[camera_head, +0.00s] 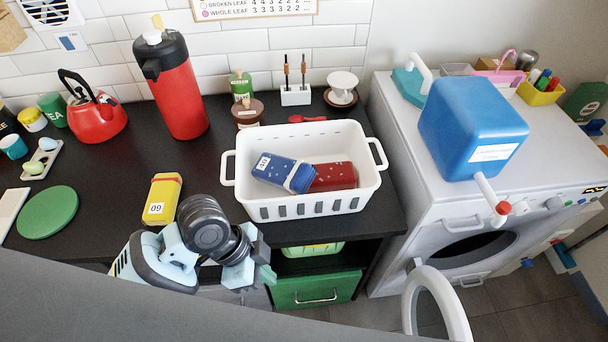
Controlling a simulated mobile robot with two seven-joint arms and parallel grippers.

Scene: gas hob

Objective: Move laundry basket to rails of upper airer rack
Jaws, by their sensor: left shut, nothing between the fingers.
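The white laundry basket (352,203) stands upright on the black counter, near its right end and front edge. It has slotted sides and a loop handle at each end. A blue star-patterned tin (278,172) and a red tin (335,177) lie inside it. My left gripper (264,277) is shut and empty, in front of and below the basket's left front corner in the picture, apart from it. My right gripper is out of view. I see no upper airer rack or rails.
A yellow tin (161,199) lies left of the basket; a red flask (178,90) and red kettle (93,112) stand behind. A white washing machine (410,150) with its door (436,300) open is on the right, bearing a blue canister (470,125). A green drawer (315,290) is below.

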